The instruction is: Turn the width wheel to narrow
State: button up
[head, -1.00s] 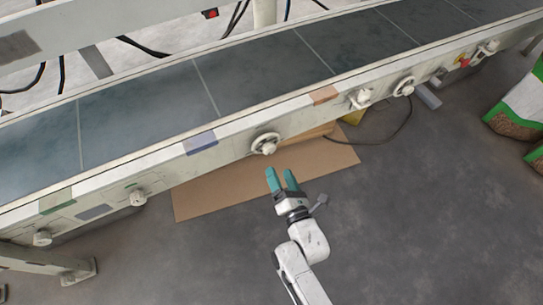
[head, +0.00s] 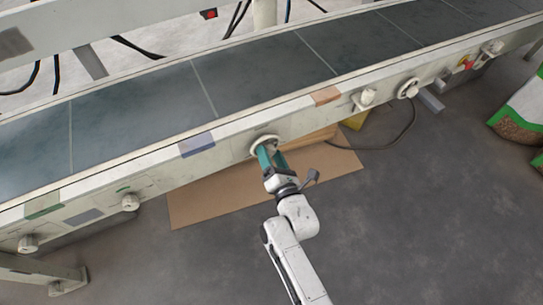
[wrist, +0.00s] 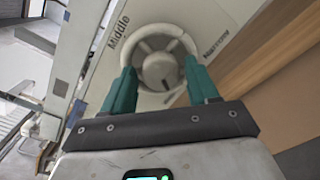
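A pale handwheel (head: 262,138) sits on the conveyor's front side rail, between a blue and an orange patch; my fingers partly cover it. In the wrist view the wheel (wrist: 158,70) shows a round rim, spokes and a slotted hub.
More knobs sit along the rail, at the left (head: 130,202) and the right (head: 366,97), with another handwheel (head: 407,89) farther right. Cardboard (head: 200,202) lies on the floor below the rail. A bag of pellets (head: 520,118) stands at the right. The floor in front is clear.

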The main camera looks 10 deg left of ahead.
jog(key=c, duration=0.8)
jog(key=shift+c, duration=0.2)
